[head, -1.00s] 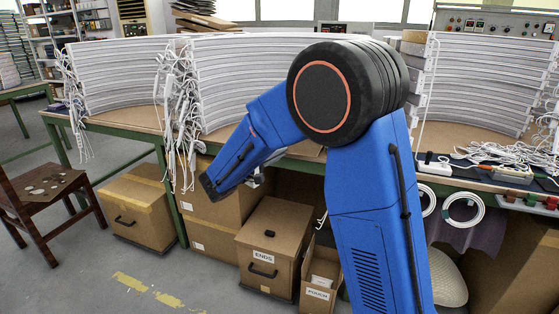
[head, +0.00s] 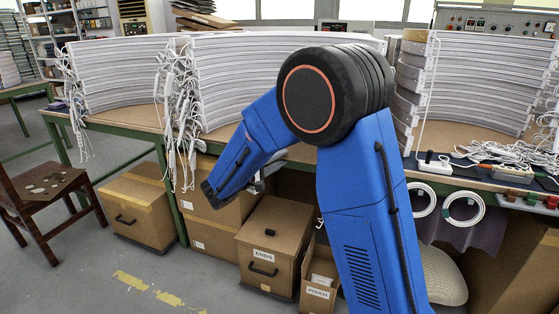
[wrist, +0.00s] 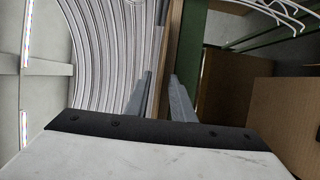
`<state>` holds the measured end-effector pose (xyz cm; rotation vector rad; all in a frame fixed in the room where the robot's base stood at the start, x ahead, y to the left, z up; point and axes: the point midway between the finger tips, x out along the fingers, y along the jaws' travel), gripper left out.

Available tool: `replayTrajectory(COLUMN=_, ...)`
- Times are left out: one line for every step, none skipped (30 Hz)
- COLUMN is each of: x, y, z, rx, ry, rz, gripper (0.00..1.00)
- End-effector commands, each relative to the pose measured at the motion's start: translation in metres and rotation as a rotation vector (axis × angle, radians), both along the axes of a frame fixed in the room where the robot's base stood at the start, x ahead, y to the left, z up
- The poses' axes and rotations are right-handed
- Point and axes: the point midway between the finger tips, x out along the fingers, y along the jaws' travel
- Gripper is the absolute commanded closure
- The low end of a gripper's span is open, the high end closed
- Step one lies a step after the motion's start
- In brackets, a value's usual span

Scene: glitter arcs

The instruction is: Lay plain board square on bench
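The bench (head: 140,117) has a brown top on a green frame, and its top and front edge also show in the wrist view (wrist: 173,45). I cannot pick out a plain board for certain in either view; my arm covers part of the bench. My gripper (wrist: 160,76) shows two grey fingers apart, with the bench edge seen in the gap and nothing held between them. In the head view my gripper is mostly hidden behind my blue arm, in front of the bench's front edge.
Curved white stacks (head: 245,75) with hanging cables (head: 182,110) fill the bench's back. White cables and a power strip (head: 503,172) lie at the right. Cardboard boxes (head: 137,210) and a box marked ENDS (head: 268,250) stand below. A wooden chair (head: 45,195) is at left, beside open floor.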

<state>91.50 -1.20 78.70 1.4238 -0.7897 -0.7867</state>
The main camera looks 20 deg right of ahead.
Motion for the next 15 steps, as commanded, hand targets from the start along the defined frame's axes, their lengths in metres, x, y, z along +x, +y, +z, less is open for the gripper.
replayTrajectory(x=0.0, y=0.0, z=0.002, rx=0.001, ry=-0.002, rz=0.0, gripper=0.78)
replayTrajectory(x=-0.001, y=0.002, z=0.002, rx=0.001, ry=-0.001, rz=0.001, gripper=0.78)
replayTrajectory(x=-0.003, y=0.005, z=0.002, rx=0.001, ry=0.0, rz=0.001, gripper=0.78)
replayTrajectory(x=-0.004, y=0.008, z=0.001, rx=0.001, ry=0.0, rz=0.001, gripper=0.78)
replayTrajectory(x=-0.006, y=0.011, z=0.002, rx=0.001, ry=0.0, rz=0.002, gripper=0.78)
replayTrajectory(x=-0.009, y=0.017, z=0.002, rx=0.001, ry=-0.001, rz=0.003, gripper=0.78)
replayTrajectory(x=-0.012, y=0.021, z=0.002, rx=0.001, ry=-0.001, rz=0.003, gripper=0.78)
replayTrajectory(x=-0.015, y=0.025, z=0.002, rx=0.001, ry=-0.001, rz=0.003, gripper=0.78)
replayTrajectory(x=-0.019, y=0.032, z=0.002, rx=0.001, ry=0.0, rz=0.004, gripper=0.78)
replayTrajectory(x=-0.022, y=0.037, z=0.002, rx=0.001, ry=-0.001, rz=0.004, gripper=0.78)
replayTrajectory(x=-0.025, y=0.041, z=0.002, rx=0.001, ry=-0.001, rz=0.004, gripper=0.78)
replayTrajectory(x=-0.029, y=0.048, z=0.002, rx=0.0, ry=0.0, rz=0.004, gripper=0.78)
replayTrajectory(x=-0.032, y=0.053, z=0.002, rx=0.001, ry=-0.001, rz=0.003, gripper=0.78)
replayTrajectory(x=-0.035, y=0.057, z=0.002, rx=0.001, ry=-0.001, rz=0.004, gripper=0.78)
replayTrajectory(x=-0.039, y=0.064, z=0.002, rx=0.0, ry=0.0, rz=0.004, gripper=0.78)
